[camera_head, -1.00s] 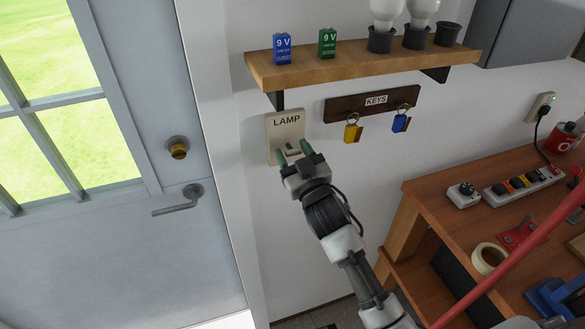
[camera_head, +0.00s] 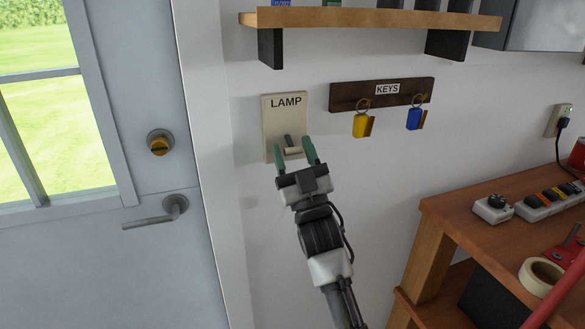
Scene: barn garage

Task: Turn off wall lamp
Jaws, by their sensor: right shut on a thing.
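The beige lamp switch plate (camera_head: 284,112), labelled LAMP, is on the white wall between the door frame and the key rack. Its small toggle lever (camera_head: 289,140) sticks out of the lower half of the plate. My right gripper (camera_head: 293,145) is in front of the lower plate, with one green finger on each side of the lever. It is shut on the lever, though the exact contact is hard to see. The lamp itself does not show. My left gripper is not in view.
A wooden shelf (camera_head: 370,20) is above the switch. A dark key rack (camera_head: 350,95) with yellow and blue keys is to the right. A door handle (camera_head: 160,215) is at the left. A wooden workbench (camera_head: 450,210) with a power strip (camera_head: 545,205) is lower right.

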